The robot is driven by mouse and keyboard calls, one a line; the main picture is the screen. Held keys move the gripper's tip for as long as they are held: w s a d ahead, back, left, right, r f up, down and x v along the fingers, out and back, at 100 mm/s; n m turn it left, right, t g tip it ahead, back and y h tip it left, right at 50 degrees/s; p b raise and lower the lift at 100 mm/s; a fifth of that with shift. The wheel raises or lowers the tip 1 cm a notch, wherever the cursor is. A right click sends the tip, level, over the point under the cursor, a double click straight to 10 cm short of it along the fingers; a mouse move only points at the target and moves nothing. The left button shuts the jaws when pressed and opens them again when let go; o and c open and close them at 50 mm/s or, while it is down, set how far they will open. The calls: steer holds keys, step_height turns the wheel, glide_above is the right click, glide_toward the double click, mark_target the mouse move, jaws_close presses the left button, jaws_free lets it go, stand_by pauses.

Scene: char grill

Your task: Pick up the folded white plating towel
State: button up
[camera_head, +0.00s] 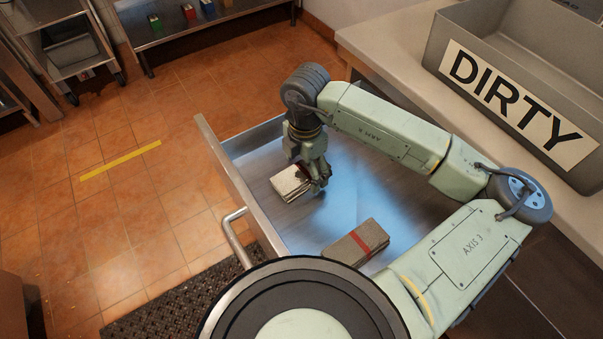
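The folded white towel (289,183) lies in an open metal drawer (268,212), towards its left side. My gripper (317,182) points down at the towel's right end, and its fingers overlap that end in the view. I cannot tell whether the fingers touch the towel or close on it. A dark patch shows at the towel's upper right, beside the gripper. A second folded cloth, grey-beige with a red stripe (357,242), lies nearer to me in the same drawer, apart from the gripper.
The drawer's front wall and bar handle (236,238) stand at the left. A grey bin marked DIRTY (520,85) sits on the pale counter (393,40) at the right. A dark mat (180,306) lies on the tiled floor. The drawer floor right of the towels is bare.

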mark_target(305, 171)
steer(key=c, duration=1.2)
steer(key=shift+o, duration=0.2)
steer(key=shift+r, duration=0.1)
step_height(305, 171, up, 10)
steer(key=b, duration=0.2)
steer(key=o, duration=0.5)
steer(key=c, duration=0.4)
steer(key=shift+o, duration=0.2)
steer(key=shift+f, duration=0.2)
